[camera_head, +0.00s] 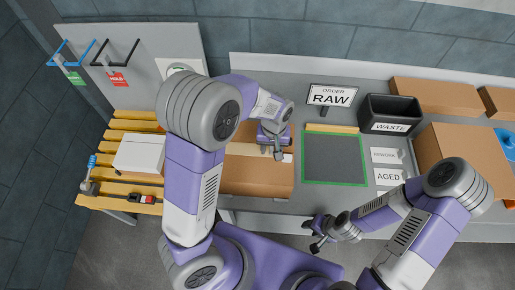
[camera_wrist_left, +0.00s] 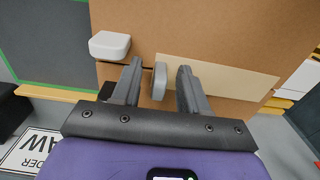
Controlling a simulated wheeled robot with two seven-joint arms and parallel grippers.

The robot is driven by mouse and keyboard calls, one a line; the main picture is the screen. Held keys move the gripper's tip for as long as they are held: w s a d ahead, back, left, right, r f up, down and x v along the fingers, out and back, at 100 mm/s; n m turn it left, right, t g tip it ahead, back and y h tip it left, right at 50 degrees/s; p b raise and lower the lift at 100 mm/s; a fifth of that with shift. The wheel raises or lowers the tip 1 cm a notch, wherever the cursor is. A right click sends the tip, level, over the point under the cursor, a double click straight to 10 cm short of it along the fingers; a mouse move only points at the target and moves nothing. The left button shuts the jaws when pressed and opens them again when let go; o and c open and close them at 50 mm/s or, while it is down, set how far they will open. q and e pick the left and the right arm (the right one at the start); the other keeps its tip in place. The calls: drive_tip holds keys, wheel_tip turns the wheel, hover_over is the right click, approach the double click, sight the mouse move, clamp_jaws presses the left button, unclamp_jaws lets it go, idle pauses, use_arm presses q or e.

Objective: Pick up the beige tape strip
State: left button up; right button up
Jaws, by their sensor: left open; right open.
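The beige tape strip (camera_wrist_left: 228,77) lies flat across the top of a brown cardboard box (camera_wrist_left: 180,25) in the left wrist view. My left gripper, also seen in the left wrist view (camera_wrist_left: 158,72), is open above the box, near one end of the strip. A small grey-white block (camera_wrist_left: 160,80) shows between its fingers; I cannot tell whether they touch it. My right gripper (camera_head: 318,240) is open and empty near the bench's front edge.
Another whitish block (camera_wrist_left: 110,45) is near the box edge. Right of the box are a green-edged dark mat (camera_head: 334,158), a RAW sign (camera_head: 331,97), a black WASTE bin (camera_head: 391,111) and cardboard boxes (camera_head: 465,155). A white box (camera_head: 140,153) is on the yellow slatted rack (camera_head: 130,125).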

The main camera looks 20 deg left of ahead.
use_arm(q)
clamp_jaws()
idle(0.3)
wheel_tip(320, 180, up, 10)
drive_tip(key=shift+f+p, duration=0.1)
drive_tip(key=shift+p, duration=0.85)
drive_tip(key=shift+r, duration=0.5)
drive_tip(key=shift+r+p, duration=1.55)
drive_tip(key=shift+p, duration=0.15)
drive_tip(key=shift+r, duration=0.1)
